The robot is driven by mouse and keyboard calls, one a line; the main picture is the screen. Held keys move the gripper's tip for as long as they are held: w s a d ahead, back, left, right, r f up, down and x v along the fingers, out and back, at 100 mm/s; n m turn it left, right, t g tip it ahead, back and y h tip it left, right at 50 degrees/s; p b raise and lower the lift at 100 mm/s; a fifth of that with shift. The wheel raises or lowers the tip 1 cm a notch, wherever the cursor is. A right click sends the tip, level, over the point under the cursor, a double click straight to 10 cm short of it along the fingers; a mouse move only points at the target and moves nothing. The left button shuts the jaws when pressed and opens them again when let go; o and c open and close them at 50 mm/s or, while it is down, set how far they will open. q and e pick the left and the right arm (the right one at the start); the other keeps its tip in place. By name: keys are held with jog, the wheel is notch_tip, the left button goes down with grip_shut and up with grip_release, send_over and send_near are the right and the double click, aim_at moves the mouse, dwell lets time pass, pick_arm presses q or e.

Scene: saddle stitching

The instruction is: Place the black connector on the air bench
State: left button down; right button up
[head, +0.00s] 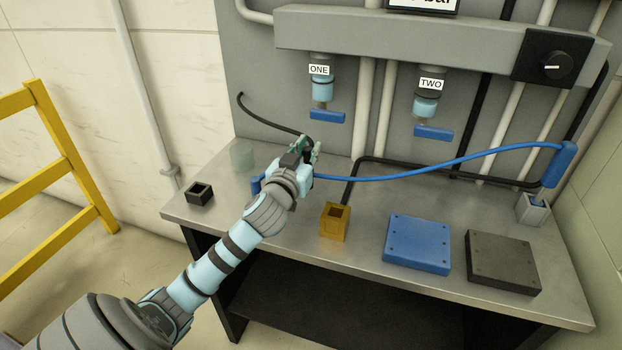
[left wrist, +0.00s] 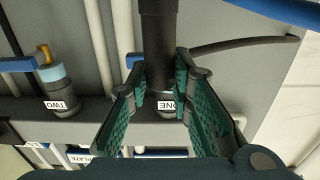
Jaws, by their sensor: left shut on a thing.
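The black connector (left wrist: 158,35) is a dark cylinder upright in the left wrist view, between the green-padded fingers of my left gripper (left wrist: 160,100). In the head view my left gripper (head: 308,150) is shut on it above the back of the air bench (head: 375,205), below the ONE port (head: 320,87). There the connector is mostly hidden by the fingers. A black hose (head: 268,122) curves up and left from the gripper. My right gripper is out of view.
The TWO port (head: 427,105) hangs to the right. A blue hose (head: 430,170) crosses behind an orange holder (head: 335,222). A black holder (head: 200,194), blue plate (head: 417,243), dark plate (head: 501,261) and grey holder (head: 533,209) stand on the bench. A yellow rail (head: 55,130) is left.

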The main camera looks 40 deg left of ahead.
pick_arm(q)
notch_tip(320, 180, down, 5)
jog(key=shift+s+f+b, duration=0.1)
jog(key=shift+f+b, duration=0.05)
jog(key=shift+b, duration=0.65)
jog(key=c, duration=1.4)
grip_release()
jog(key=shift+c, duration=0.2)
jog(key=v, duration=1.2)
jog(key=shift+p, duration=0.3)
